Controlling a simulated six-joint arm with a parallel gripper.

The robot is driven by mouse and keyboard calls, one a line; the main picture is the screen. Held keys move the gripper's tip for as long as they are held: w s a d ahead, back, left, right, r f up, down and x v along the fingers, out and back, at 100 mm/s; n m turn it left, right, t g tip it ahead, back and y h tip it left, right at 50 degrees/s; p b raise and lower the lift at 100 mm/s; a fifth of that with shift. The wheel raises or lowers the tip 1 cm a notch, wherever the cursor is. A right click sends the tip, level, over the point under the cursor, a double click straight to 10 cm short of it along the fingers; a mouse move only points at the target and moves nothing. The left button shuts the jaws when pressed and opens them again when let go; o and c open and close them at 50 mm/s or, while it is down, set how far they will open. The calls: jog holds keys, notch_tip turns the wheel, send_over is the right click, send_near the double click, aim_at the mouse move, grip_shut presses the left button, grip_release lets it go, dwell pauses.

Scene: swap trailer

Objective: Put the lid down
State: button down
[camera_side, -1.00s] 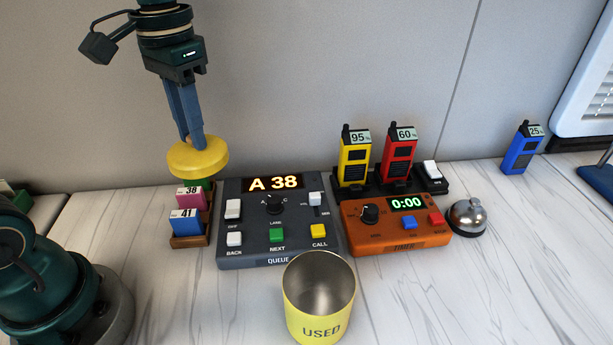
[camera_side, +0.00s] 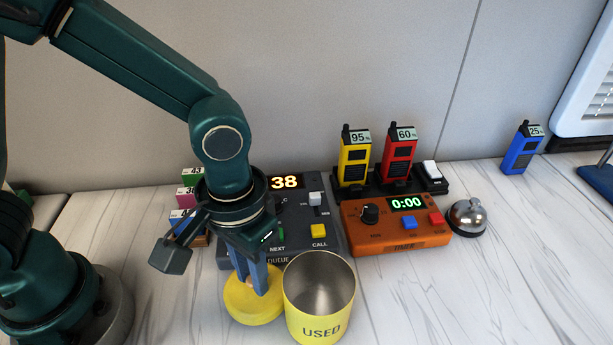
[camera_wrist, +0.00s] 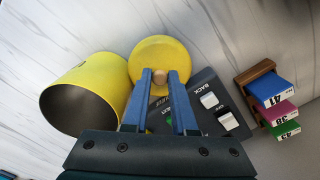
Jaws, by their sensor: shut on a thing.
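The lid is a round yellow disc (camera_side: 249,302) with a small knob, low beside the left of the yellow USED tin (camera_side: 318,309). My gripper (camera_side: 262,280) points down and is shut on the lid's knob. The wrist view shows the lid (camera_wrist: 160,55) between the blue fingertips, with its wooden-looking knob (camera_wrist: 159,77) held. The tin (camera_wrist: 110,75) is open and appears empty in the side view. I cannot tell whether the lid touches the table or is just above it.
The grey queue console (camera_side: 331,235) is behind the lid, partly hidden by my arm. An orange timer (camera_side: 395,236), a bell (camera_side: 467,217) and upright radios (camera_side: 354,160) stand to the right. A ticket rack (camera_wrist: 262,70) is at left. Table is clear in front right.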

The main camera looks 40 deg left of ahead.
jog(key=shift+f, duration=1.3)
jog(key=c, duration=0.7)
grip_release()
jog(key=shift+f, duration=0.1)
